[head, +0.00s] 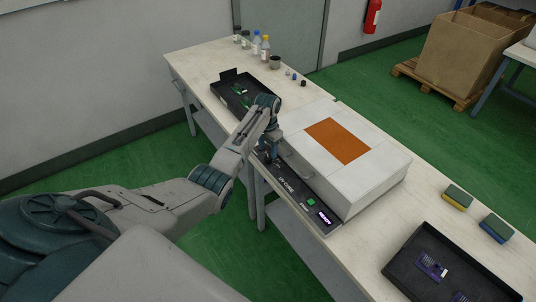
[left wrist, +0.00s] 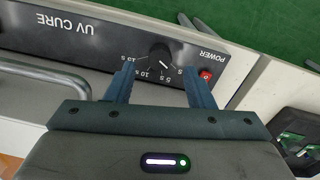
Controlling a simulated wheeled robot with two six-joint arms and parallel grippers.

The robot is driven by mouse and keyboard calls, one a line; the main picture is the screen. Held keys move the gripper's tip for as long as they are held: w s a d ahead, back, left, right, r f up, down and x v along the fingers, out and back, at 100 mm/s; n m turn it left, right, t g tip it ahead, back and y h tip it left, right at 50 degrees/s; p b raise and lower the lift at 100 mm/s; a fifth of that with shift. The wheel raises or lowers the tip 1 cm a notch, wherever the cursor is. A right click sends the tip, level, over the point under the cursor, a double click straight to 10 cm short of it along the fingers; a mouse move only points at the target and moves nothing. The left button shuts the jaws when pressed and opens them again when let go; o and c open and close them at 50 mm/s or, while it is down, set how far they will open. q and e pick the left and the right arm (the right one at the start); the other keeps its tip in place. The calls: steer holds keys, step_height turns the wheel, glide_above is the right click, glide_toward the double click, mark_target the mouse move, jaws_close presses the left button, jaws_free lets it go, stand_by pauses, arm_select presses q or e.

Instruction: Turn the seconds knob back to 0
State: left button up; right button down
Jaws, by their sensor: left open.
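The black seconds knob (left wrist: 160,56) sits on the dark front panel (left wrist: 115,40) of the UV cure box, with white second marks around it. A light pointer line shows on the knob, but I cannot tell exactly which mark it meets. My left gripper (left wrist: 159,82) is open, its two fingers pointing at the panel on either side of the knob's line, with nothing between them. I cannot tell whether they touch the knob. In the head view the left gripper (head: 268,157) is at the panel's far end and hides the knob. My right gripper is not in view.
A red power button (left wrist: 205,75) is close beside one finger. The white UV box (head: 375,185) has a handle (head: 294,166), a green button (head: 311,202) and a lit display (head: 325,217). Black trays lie behind (head: 229,91) and in front (head: 408,258).

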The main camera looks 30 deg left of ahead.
mark_target(268, 157)
arm_select(q)
step_height(268, 157, up, 7)
steer(key=b, duration=0.1)
steer(key=shift+r, duration=0.15)
stand_by(0.4)
